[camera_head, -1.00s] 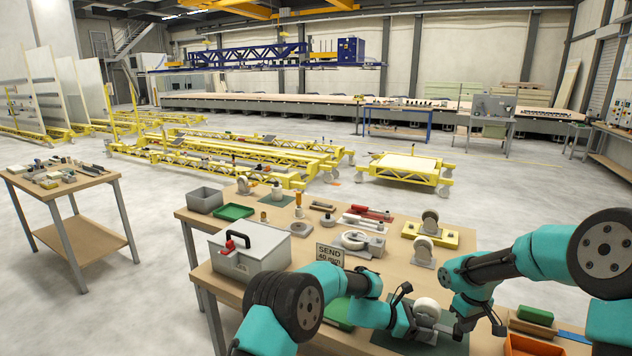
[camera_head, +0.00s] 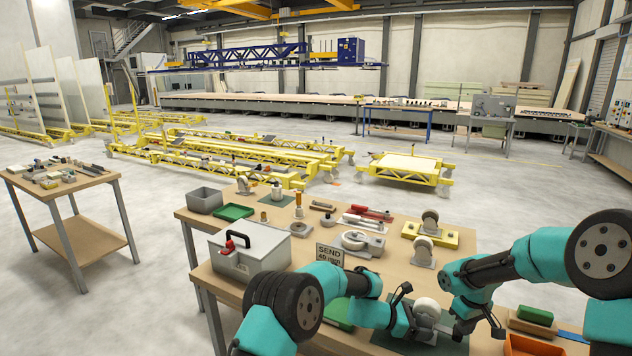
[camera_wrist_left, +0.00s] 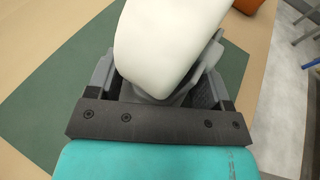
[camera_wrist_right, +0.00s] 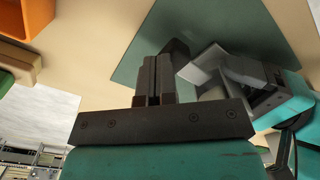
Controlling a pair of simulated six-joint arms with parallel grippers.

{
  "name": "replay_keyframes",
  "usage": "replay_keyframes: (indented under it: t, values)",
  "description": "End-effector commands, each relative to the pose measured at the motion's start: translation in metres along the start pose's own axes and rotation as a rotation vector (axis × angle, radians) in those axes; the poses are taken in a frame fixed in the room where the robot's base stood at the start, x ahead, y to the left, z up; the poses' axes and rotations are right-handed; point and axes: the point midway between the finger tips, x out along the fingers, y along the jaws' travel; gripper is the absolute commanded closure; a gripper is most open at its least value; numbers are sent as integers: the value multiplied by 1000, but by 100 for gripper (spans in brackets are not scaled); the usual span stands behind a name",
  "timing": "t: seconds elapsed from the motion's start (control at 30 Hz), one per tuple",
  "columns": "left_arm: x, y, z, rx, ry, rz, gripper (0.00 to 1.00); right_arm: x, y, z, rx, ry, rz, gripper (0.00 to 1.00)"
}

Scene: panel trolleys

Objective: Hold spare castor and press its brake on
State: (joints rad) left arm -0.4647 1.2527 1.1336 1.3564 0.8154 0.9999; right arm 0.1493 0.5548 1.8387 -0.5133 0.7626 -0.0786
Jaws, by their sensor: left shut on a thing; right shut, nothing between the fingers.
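The spare castor (camera_head: 427,307) has a white wheel and a grey bracket. My left gripper (camera_head: 416,328) is shut on it, low over a dark green mat (camera_head: 455,347). In the left wrist view the castor's wheel (camera_wrist_left: 165,40) fills the top middle, with its grey bracket between the fingers. My right gripper (camera_head: 458,328) is shut and empty, just right of the castor. In the right wrist view its closed fingertips (camera_wrist_right: 160,65) are close beside the castor (camera_wrist_right: 218,72); whether they touch I cannot tell. The brake pedal is not clearly visible.
An orange bin (camera_head: 525,345) and a green-topped block (camera_head: 535,316) are at the right. A grey lidded box (camera_head: 250,262) and a "SEND 40 mm" sign (camera_head: 329,256) are at the left. Other castors, one on a yellow plate (camera_head: 440,237), stand farther back.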

Motion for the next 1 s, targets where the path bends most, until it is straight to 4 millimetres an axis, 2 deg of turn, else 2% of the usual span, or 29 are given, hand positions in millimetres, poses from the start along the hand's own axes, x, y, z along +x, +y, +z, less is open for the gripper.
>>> replay_keyframes:
  t: [0.2,0.37,1.0]
  values:
    - [0,0,0,1,0,-1,69,7,-1,0,-1,0,-1,100]
    - [0,0,0,1,0,-1,69,4,0,-1,-1,1,0,100]
    - [0,0,0,0,0,-1,69,-42,0,-1,-1,2,1,100]
